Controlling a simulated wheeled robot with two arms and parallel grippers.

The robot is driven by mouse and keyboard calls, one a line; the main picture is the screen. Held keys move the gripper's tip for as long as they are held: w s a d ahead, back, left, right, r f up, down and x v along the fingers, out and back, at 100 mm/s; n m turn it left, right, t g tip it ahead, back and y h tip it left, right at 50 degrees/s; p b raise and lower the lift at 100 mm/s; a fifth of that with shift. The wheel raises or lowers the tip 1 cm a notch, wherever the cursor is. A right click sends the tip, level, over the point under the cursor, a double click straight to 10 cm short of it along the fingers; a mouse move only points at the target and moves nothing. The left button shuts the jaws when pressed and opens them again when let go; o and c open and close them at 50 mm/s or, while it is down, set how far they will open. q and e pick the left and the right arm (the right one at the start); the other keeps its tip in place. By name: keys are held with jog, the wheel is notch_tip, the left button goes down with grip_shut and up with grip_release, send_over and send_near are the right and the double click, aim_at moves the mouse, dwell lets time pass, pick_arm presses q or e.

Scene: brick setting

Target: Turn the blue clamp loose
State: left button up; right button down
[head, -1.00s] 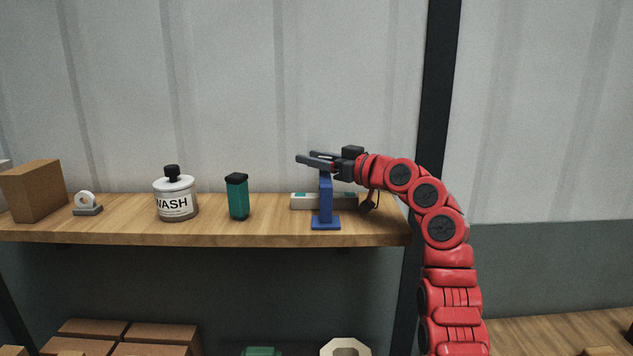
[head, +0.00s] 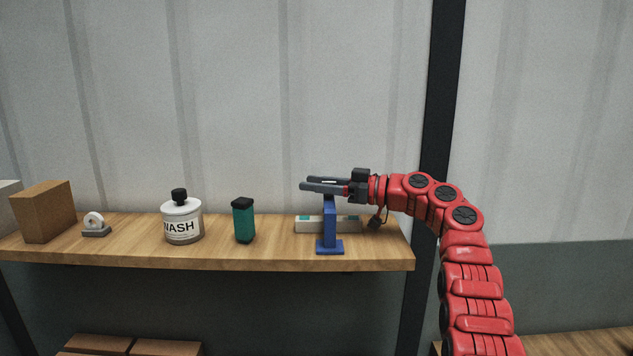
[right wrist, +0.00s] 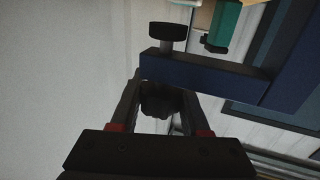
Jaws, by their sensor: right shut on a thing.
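The blue clamp (head: 329,228) stands upright on the wooden shelf, near its right end. My right gripper (head: 305,184) reaches in from the right at the top of the clamp, fingers pointing left. In the right wrist view, the clamp's blue bar (right wrist: 205,75) crosses in front of the fingers, with a dark round screw end (right wrist: 167,32) beyond it. A dark ribbed knob (right wrist: 160,100) sits between the fingers, and the right gripper is shut on it. In the head view the fingers hide this knob. My left gripper is not in view.
A white and teal strip (head: 350,224) lies behind the clamp. A teal bottle (head: 244,220), a wash bottle (head: 182,220), a small white roll on a base (head: 95,224) and a brown box (head: 45,211) stand to the left. A dark post (head: 440,120) rises at the right.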

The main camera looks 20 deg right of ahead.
jog(key=shift+r, duration=0.1)
jog(key=shift+c, duration=1.9)
grip_release()
jog(key=shift+s+d, duration=0.15)
jog(key=shift+d, duration=0.1)
jog(key=b+v, duration=0.4)
jog(key=v, duration=1.2)
jog(key=shift+s+d, duration=0.25)
jog(key=shift+d, duration=0.05)
